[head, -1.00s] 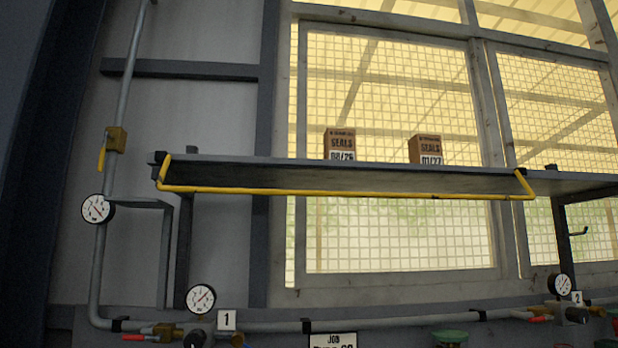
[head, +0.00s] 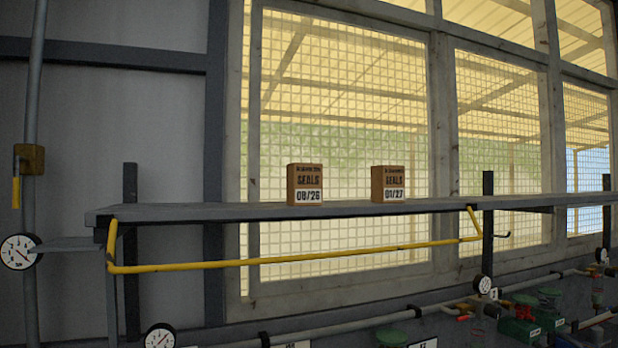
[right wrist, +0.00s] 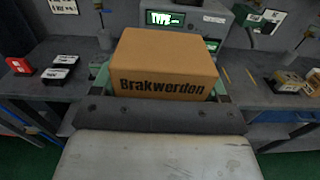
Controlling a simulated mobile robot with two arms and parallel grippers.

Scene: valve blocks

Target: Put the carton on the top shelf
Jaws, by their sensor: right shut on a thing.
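The carton (right wrist: 165,68) is a brown box marked "Brakwerdon" in the right wrist view. My right gripper (right wrist: 163,92) is shut on it, with a finger at each side of the box. What the carton's underside touches is hidden. In the head view the top shelf (head: 235,208) is a long grey board in front of the mesh window, with a yellow rail along its front. Neither gripper nor the carton shows in the head view.
Two small boxes stand on the shelf: "SEALS 08/26" (head: 305,184) and "SEALS 01/27" (head: 388,183). The shelf is bare left of them and to their right. Gauges and pipes run below. A bench with a lit screen (right wrist: 176,18) lies behind the carton.

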